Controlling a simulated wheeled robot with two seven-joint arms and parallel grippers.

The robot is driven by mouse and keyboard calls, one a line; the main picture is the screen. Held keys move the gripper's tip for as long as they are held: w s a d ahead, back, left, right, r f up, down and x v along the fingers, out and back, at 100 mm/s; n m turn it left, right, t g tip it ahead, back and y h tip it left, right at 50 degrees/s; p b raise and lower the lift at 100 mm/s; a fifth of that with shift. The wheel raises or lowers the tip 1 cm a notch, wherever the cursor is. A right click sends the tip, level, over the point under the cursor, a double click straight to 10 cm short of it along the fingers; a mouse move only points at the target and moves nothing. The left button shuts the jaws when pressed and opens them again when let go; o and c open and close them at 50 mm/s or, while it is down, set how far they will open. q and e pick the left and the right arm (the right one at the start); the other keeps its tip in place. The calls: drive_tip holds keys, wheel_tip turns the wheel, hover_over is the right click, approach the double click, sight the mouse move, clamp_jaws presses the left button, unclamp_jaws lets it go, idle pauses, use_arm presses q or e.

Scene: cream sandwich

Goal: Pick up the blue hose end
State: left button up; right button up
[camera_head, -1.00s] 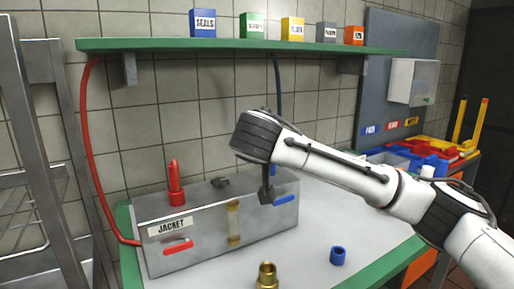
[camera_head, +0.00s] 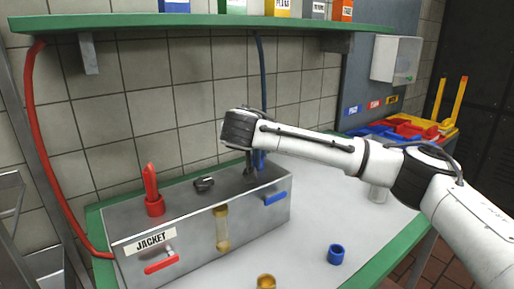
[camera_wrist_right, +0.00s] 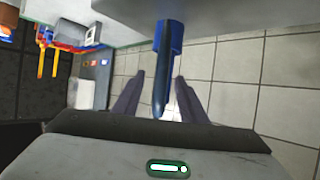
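The blue hose hangs down the tiled wall, and its blue end (camera_head: 260,159) stands at the back right of the grey JACKET box (camera_head: 190,240). My right gripper (camera_head: 251,170) points down over the right part of the box, right at the blue end, and partly covers it. In the right wrist view the blue hose end (camera_wrist_right: 168,38) runs between the two fingers of my right gripper (camera_wrist_right: 160,82). The fingers are apart, with a visible gap on each side of the hose. My left gripper is not in view.
On the box are a red hose end (camera_head: 152,190), a dark knob (camera_head: 204,184), a red handle (camera_head: 161,264) and a blue handle (camera_head: 276,204). A blue ring (camera_head: 335,254) and a brass fitting (camera_head: 266,282) stand in front. A green shelf (camera_head: 200,22) runs above.

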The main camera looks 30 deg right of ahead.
drive_tip(key=shift+x, duration=0.95)
clamp_jaws()
